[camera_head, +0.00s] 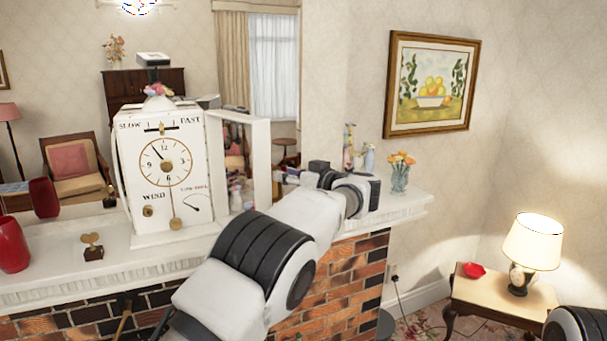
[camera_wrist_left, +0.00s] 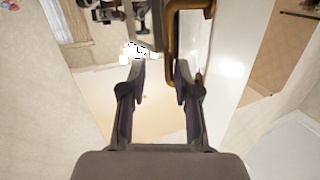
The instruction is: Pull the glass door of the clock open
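The white clock (camera_head: 140,185) stands on the mantel, with a round brass-ringed dial (camera_head: 167,162). Its white-framed glass door (camera_head: 263,165) stands swung out at the clock's right side in the head view, and things behind show through the pane. My left gripper (camera_head: 284,179) is just right of the door's free edge; contact cannot be told. In the left wrist view its two fingers (camera_wrist_left: 158,78) are apart with nothing between them. A curved brass piece (camera_wrist_left: 174,42), perhaps a handle, is beside the right finger, near a white panel (camera_wrist_left: 235,50). My right gripper is out of view.
Red vases (camera_head: 12,245) and a small heart-shaped ornament (camera_head: 92,246) stand left of the clock on the mantel (camera_head: 60,275). A flower vase (camera_head: 400,175) and bottles stand to its right, behind my left wrist. A lamp table (camera_head: 490,292) is at lower right.

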